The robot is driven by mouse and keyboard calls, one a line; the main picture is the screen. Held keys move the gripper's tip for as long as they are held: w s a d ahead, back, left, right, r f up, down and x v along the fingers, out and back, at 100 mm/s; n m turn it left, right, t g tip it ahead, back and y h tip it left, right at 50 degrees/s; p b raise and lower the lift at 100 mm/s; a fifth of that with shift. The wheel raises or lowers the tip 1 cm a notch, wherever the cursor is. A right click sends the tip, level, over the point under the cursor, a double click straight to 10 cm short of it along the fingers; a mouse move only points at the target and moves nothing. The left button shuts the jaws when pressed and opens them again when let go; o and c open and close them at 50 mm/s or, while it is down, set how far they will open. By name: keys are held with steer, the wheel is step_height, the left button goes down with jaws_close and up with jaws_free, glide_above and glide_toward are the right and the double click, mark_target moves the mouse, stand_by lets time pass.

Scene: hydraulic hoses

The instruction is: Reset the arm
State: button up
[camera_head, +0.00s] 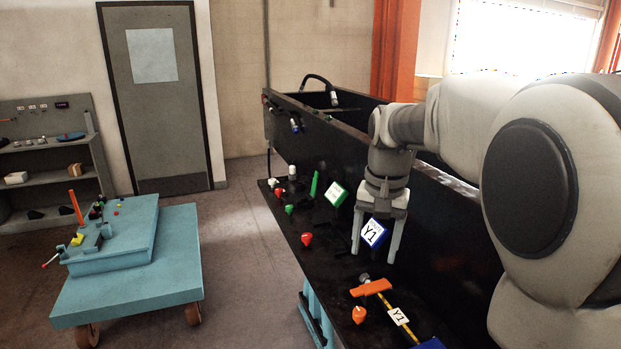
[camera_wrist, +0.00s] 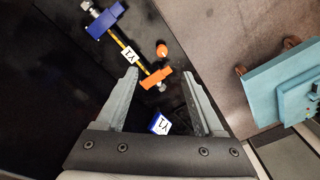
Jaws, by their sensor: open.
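My gripper (camera_head: 374,252) points down over the black bench (camera_head: 335,268), its two fingers spread apart. In the wrist view my gripper (camera_wrist: 159,76) is also open, with nothing clamped in it. A short yellow-and-black hose with a white Y1 label (camera_head: 398,316) lies beyond the fingertips. It has an orange block (camera_head: 371,288) at one end and a blue block (camera_wrist: 105,20) at the other.
An orange cap (camera_head: 359,315) stands beside the hose. A red cap (camera_head: 307,239), green caps and a green-edged tag (camera_head: 336,194) sit farther along the bench. A black upright panel (camera_head: 330,145) rises behind. A blue cart (camera_head: 135,290) stands left, with open floor between.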

steer(key=s+n+t, duration=0.4)
steer(key=s, duration=1.8)
steer(key=shift+a+f+n+t, duration=0.15)
steer(key=shift+f+n+t, duration=0.05)
steer(key=shift+n+t, duration=0.1)
